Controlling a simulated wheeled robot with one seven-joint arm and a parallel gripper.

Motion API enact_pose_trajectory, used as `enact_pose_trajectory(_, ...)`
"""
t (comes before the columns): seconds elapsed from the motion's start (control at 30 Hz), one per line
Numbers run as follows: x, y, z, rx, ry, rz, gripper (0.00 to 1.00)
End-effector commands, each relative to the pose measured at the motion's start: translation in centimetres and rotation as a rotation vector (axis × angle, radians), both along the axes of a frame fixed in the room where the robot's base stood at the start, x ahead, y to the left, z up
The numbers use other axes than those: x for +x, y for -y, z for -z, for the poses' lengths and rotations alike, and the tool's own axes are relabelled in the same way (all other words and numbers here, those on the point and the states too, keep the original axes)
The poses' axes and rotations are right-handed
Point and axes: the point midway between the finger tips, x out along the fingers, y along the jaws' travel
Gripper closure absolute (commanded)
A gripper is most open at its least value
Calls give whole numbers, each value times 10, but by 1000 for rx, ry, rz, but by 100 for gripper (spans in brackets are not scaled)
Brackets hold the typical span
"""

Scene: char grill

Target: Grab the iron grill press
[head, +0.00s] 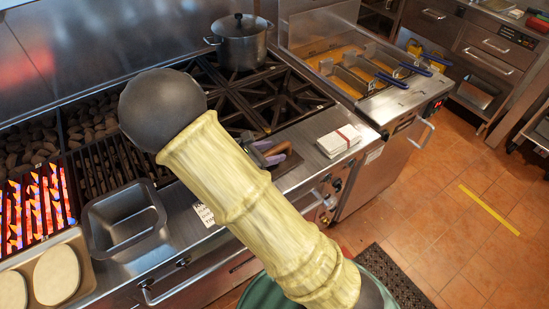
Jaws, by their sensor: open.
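I cannot pick out the iron grill press for certain. A small cluster of dark and brownish items with purple and green parts (272,153) lies on the steel front ledge (306,172), partly behind my arm, and I cannot tell whether the press is among them. My arm, in a pale yellow sleeve with a dark rounded joint, crosses the middle of the head view and hides part of the grill and ledge. My gripper is not in view.
A lidded pot (239,45) stands on the black burner grates (262,100). An empty steel pan (124,222) sits at the front left, beside a tray of round patties (57,275). A glowing grill section (38,208) is at left. Fryer baskets (356,80) stand right. Tiled floor (440,210) is open.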

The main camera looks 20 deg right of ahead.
Motion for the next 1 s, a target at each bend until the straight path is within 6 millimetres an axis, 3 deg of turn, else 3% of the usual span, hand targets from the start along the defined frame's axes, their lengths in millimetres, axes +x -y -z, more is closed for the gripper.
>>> enact_pose_trajectory(0.13,6,14,5,-1,1,1,55)
enact_pose_trajectory(0.67,7,15,6,0,1,-1,55)
enact_pose_trajectory(0.9,7,15,6,0,1,-1,98)
enact_pose_trajectory(1.0,7,15,6,0,1,-1,100)
